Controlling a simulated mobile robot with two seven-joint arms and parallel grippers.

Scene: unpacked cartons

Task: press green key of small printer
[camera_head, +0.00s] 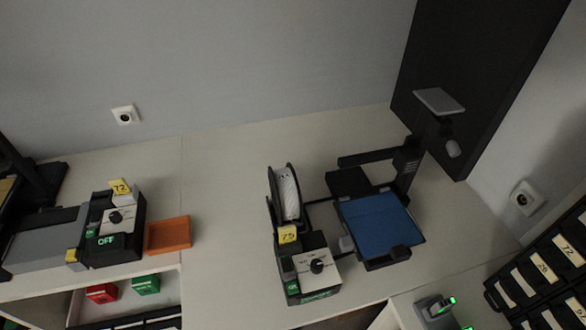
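A small 3D printer with a blue bed (378,224) and a black upright frame (405,165) stands on the pale counter, right of centre. Beside its left side is a black control box (318,262) with a pale panel, a dark knob (317,266) and a yellow "75" tag (287,234). A green key (292,287) shows at the box's lower left. A green-lit strip, too small to read, runs along its front edge. A white filament spool (288,193) stands behind the box.
A second control box (117,228) with tag "72" and a green "OFF" display stands left, beside an orange tray (168,235). Red (101,293) and green (146,285) boxes sit below. A black labelled rack (545,270) stands right. Bare counter (225,215) lies between the machines.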

